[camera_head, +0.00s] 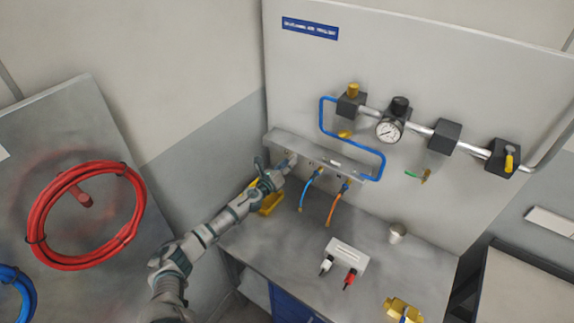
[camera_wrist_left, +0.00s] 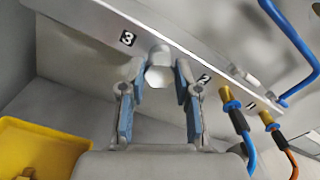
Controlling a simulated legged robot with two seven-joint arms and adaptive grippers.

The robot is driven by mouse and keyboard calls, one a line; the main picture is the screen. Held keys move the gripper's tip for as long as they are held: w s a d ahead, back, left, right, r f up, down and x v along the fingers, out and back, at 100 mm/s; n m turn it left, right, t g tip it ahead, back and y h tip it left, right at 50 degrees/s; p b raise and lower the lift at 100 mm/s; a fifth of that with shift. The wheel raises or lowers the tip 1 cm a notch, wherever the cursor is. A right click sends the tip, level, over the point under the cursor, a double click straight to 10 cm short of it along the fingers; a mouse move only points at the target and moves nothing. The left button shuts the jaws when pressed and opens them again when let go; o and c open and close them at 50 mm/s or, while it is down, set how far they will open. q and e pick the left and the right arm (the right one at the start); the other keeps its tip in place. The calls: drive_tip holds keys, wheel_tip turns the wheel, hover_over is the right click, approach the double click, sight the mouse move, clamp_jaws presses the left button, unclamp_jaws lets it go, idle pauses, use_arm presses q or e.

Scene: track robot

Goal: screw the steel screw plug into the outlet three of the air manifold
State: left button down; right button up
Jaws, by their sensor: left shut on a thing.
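The air manifold (camera_head: 312,152) is a long grey bar fixed low on the wall panel. In the left wrist view the manifold (camera_wrist_left: 90,18) carries number labels 3, 2 and 1. The steel screw plug (camera_wrist_left: 158,74), with a pale hexagonal head, is between the fingers of my left gripper (camera_wrist_left: 158,85), at the manifold beside label 3 (camera_wrist_left: 127,38). My left gripper (camera_head: 285,164) is shut on it at the bar's left part in the head view. The plug's thread is hidden, so I cannot tell how deep it sits. My right gripper is not in view.
A blue hose (camera_head: 309,190) and an orange hose (camera_head: 335,204) hang from the manifold, right of my left gripper. A yellow bin (camera_wrist_left: 35,150) stands below left.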

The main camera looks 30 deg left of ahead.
use_arm(q)
drive_tip(key=m+p, duration=0.2)
drive_tip(key=m, duration=1)
drive_tip(key=shift+r, duration=0.1)
